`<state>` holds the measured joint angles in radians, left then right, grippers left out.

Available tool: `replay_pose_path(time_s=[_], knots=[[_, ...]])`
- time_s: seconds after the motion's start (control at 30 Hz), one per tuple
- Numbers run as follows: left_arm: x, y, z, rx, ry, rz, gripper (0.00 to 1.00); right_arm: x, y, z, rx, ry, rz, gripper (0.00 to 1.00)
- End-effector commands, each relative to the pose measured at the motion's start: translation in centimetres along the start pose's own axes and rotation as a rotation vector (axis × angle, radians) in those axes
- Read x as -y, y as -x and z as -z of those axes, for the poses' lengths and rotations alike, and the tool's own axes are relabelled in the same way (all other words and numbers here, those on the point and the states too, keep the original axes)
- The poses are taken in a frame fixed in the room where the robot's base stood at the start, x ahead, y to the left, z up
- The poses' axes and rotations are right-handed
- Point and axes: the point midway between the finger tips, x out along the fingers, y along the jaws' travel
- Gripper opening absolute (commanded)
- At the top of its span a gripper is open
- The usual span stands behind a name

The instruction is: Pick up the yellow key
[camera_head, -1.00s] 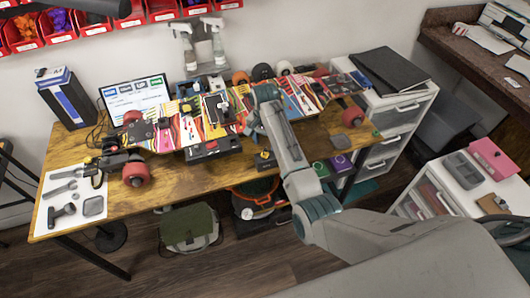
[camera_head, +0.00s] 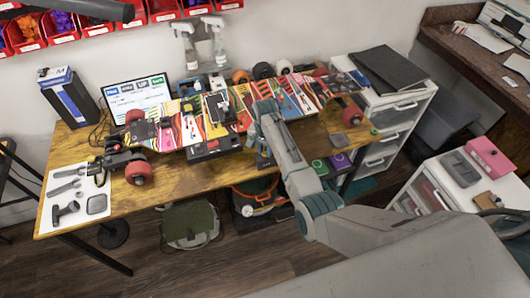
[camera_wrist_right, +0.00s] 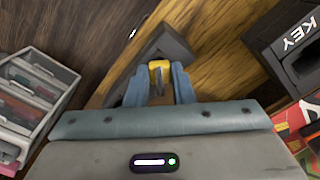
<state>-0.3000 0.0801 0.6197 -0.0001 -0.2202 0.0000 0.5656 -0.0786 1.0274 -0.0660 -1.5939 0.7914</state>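The yellow key (camera_wrist_right: 159,67) shows in the right wrist view, on a dark angular base near the wooden table's edge. My right gripper (camera_wrist_right: 158,72) has its two blue-grey fingers on either side of the key. A gap shows between the fingers, and I see no clear grip on the key. In the head view my right gripper (camera_head: 262,147) is low over the front edge of the table, partly hidden by its own arm, and the key is hidden or too small to make out. My left gripper is not in view.
A black box marked KEY (camera_wrist_right: 292,45) stands close on the right in the right wrist view. The skateboard decks (camera_head: 190,128) lie across the table behind the gripper. White drawers (camera_head: 392,112) stand to the right.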

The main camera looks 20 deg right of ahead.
Motion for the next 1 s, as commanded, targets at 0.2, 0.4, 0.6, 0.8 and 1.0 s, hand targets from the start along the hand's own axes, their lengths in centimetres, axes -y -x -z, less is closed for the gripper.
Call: replay_pose_path(time_s=[0.2,0.4,0.6,0.8,1.0], knots=[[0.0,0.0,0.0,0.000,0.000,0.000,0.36,0.0,0.0,0.0,0.000,0.000,0.000,0.00],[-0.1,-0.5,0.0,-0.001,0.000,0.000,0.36,0.1,1.6,0.1,-0.002,0.000,0.002,0.00],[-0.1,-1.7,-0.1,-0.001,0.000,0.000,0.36,0.1,5.6,0.1,-0.003,0.000,0.004,0.00],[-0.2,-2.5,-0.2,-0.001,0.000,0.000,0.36,0.1,8.9,0.1,-0.003,0.001,0.003,0.00],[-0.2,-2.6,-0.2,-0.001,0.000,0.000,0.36,0.0,10.0,0.0,0.000,0.000,0.000,0.00]])
